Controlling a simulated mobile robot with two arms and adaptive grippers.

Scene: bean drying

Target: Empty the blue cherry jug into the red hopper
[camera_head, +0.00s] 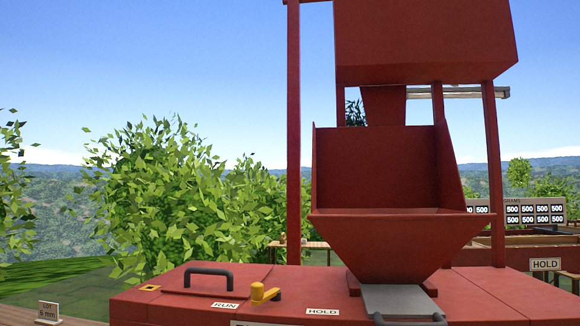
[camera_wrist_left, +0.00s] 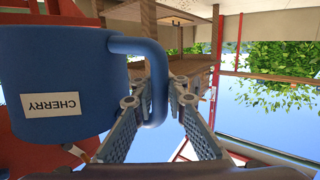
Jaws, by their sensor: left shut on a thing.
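The red hopper (camera_head: 388,245) stands in the head view on a red machine, with a tall back wall and a funnel-shaped front. Its bottom inside is hidden by the front lip. The blue cherry jug (camera_wrist_left: 60,65) fills the left of the left wrist view, with a white CHERRY label. Label and sky both appear upside down there, so the jug looks roughly upright. My left gripper (camera_wrist_left: 155,95) is shut on the jug's handle, its fingers on either side of it. The jug's contents are not visible. Neither gripper shows in the head view.
Below the hopper is a grey slide plate (camera_head: 400,302) with a black handle. A yellow lever (camera_head: 262,293) sits between RUN and HOLD labels. A red upper bin (camera_head: 425,45) on posts overhangs the hopper. A small sign (camera_head: 48,311) stands at lower left.

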